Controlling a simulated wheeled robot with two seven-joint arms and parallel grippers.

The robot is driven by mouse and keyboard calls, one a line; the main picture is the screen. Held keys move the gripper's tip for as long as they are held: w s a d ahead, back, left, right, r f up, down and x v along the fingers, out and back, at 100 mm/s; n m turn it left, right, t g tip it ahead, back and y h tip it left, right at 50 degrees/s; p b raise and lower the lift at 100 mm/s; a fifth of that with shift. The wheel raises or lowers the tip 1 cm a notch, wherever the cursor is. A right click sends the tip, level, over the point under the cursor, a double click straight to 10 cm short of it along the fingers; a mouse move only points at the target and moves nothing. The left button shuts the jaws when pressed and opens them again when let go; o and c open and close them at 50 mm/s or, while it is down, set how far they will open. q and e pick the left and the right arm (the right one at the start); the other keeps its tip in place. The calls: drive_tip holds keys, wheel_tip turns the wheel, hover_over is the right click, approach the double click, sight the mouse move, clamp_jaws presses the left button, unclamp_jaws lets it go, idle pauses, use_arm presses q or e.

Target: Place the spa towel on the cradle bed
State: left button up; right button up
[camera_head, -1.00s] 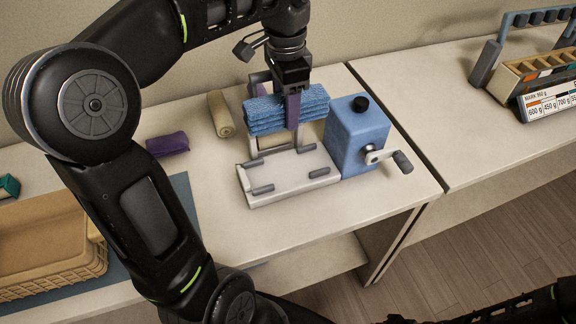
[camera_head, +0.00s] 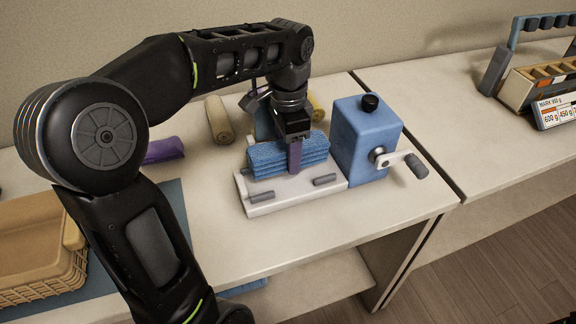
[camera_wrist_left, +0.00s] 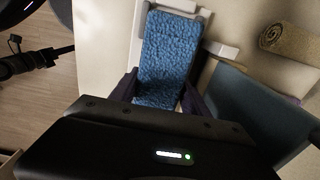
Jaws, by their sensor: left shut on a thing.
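The blue folded spa towel (camera_head: 268,158) is between the fingers of my left gripper (camera_head: 294,157), which is shut on it. It also shows in the left wrist view (camera_wrist_left: 168,58), with a finger on each side. The towel is low over the white cradle bed (camera_head: 300,199), at its back part, and looks level. I cannot tell whether it touches the bed. Short grey bars stand along the bed's front edge. The far side of the bed is hidden by the towel and gripper. My right gripper does not show.
A blue box (camera_head: 364,138) with a crank handle (camera_head: 416,166) stands right against the bed. Rolled tan towels (camera_head: 219,120) and a purple towel (camera_head: 164,150) lie behind and left. A tan basket (camera_head: 40,245) sits at the front left.

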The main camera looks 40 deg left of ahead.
sight(288, 177)
use_arm(q)
drive_tip(key=shift+f, duration=2.25)
drive_tip(key=shift+f, duration=0.1)
drive_tip(key=o, duration=1.5)
drive_tip(key=shift+c, duration=0.2)
